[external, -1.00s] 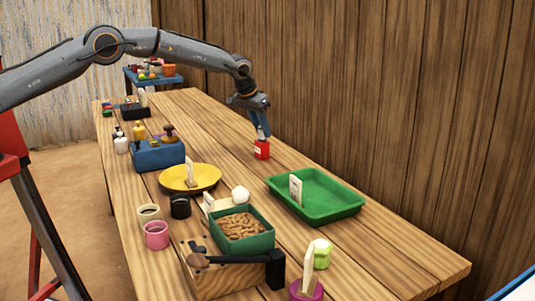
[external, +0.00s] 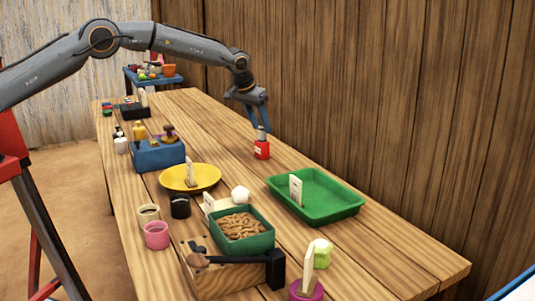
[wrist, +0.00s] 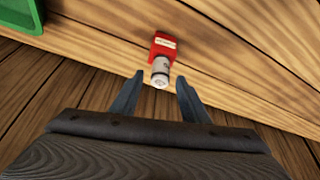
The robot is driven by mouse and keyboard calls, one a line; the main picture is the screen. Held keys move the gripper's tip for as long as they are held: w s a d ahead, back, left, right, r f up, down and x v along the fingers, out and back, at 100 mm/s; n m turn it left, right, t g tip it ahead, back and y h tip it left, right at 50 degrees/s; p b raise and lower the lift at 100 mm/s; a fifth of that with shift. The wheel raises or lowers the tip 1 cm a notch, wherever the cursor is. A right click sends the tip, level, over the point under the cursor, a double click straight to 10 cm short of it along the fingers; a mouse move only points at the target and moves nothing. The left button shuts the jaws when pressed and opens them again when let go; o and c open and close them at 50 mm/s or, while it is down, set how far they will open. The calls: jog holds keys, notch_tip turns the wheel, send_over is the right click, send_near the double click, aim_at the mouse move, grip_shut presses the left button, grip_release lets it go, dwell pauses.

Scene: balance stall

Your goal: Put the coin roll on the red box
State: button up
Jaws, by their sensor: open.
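The red box (external: 262,150) stands on the wooden table near the wall side; it also shows in the wrist view (wrist: 164,44). The coin roll (wrist: 160,72) is a pale grey cylinder with a light end. It stands upright on top of the red box, and its grey shape shows small in the external view (external: 262,134). My gripper (external: 262,126) is right above the box, with its fingers around or just over the top of the roll. In the wrist view my gripper (wrist: 158,78) is open, with a gap between each finger and the roll.
A green tray (external: 345,208) lies to the right of the red box, and a yellow plate (external: 208,183) to the left. A blue box (external: 150,157) and a green bin of brown pieces (external: 268,240) are farther off. The wooden wall (external: 360,80) runs close behind.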

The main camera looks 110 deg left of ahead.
jog(key=b+v, duration=0.1)
jog(key=v, duration=0.8)
jog(key=shift+r, duration=0.4)
jog(key=shift+d, duration=0.25)
jog(key=w+d+f+m+h, duration=0.1)
jog(key=w+d+m, duration=0.1)
jog(key=d, duration=0.7)
jog(key=w+d+f+m, duration=0.1)
jog(key=w+d, duration=0.1)
jog(key=d, duration=0.7)
jog(key=s+d+f+m+h, duration=0.1)
jog(key=s+d+f+m, duration=0.1)
jog(key=d, duration=0.9)
jog(key=s+d+f+m+h, duration=0.1)
jog(key=d+m, duration=0.1)
jog(key=d, duration=0.9)
jog(key=s+d+f+m+g, duration=0.1)
jog(key=s+d+f+m, duration=0.1)
jog(key=s+d, duration=1)
jog(key=s+d+f+m+g+h, duration=0.1)
jog(key=s+d+f+m, duration=0.2)
jog(key=s+d, duration=0.9)
notch_tip(320, 180, down, 2)
jog(key=shift+s+f, duration=0.2)
jog(key=shift+s, duration=0.2)
